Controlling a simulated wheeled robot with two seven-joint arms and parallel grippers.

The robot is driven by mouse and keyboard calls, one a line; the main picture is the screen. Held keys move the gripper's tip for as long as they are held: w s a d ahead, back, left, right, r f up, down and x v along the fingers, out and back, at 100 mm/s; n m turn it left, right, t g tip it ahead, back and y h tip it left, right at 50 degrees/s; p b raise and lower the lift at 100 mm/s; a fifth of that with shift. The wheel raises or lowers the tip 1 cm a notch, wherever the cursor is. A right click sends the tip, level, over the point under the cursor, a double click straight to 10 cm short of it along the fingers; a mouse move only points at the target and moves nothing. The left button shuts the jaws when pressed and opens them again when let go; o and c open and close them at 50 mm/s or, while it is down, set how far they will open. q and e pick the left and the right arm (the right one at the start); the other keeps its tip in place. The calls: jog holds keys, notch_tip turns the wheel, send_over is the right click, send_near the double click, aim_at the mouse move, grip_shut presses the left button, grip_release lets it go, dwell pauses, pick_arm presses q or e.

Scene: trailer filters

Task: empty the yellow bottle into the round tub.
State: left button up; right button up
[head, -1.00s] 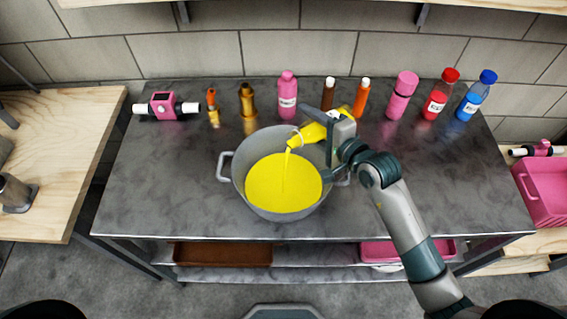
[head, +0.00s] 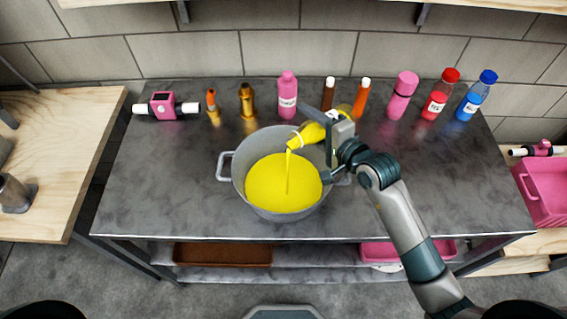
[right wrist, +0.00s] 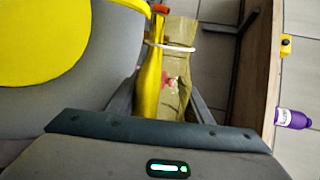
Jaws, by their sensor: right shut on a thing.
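The yellow bottle (head: 309,134) is tilted, its mouth pointing down to the left over the round tub (head: 233,168). A thin yellow stream (head: 288,168) runs from the mouth into the tub. The grey, two-handled tub stands on the table, with yellow liquid (head: 280,190) covering its bottom. My right gripper (head: 329,124) is shut on the bottle above the tub's right rim. In the right wrist view the bottle (right wrist: 149,85) lies between the fingers, and yellow liquid (right wrist: 35,35) shows at top left. My left gripper is not in view.
Along the table's back stand a pink bottle (head: 287,96), a pink flask (head: 402,96), a red bottle (head: 440,96), a blue bottle (head: 475,96) and several small bottles. A pink device (head: 164,106) is at back left. The table's front left (head: 160,190) is clear.

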jog(key=shift+a+f+n+t+h+b, duration=0.15)
jog(key=shift+n+t+h+b, duration=0.2)
jog(key=shift+n, duration=0.45)
dwell(2.5)
jog(key=shift+s+a+r+n, duration=0.1)
jog(key=shift+s+r+n, duration=0.05)
jog(key=shift+r+n, duration=0.55)
dwell(0.8)
jog(key=shift+s+a+f+n+h, duration=0.1)
jog(key=shift+f+n+h, duration=0.05)
jog(key=shift+n+h, duration=0.15)
dwell(0.3)
jog(key=shift+s+a+f+n+t+p, duration=0.15)
jog(key=shift+n+t+p, duration=0.15)
jog(key=shift+n+t, duration=0.15)
dwell(0.3)
jog(key=shift+r, duration=0.2)
jog(key=shift+s+a+r+n+h+p, duration=0.25)
jog(key=shift+n+p, duration=0.2)
jog(key=shift+p, duration=0.45)
jog(key=shift+a+r+n+h+p, duration=0.15)
jog(key=shift+r+n+p, duration=0.25)
jog(key=shift+p, duration=0.45)
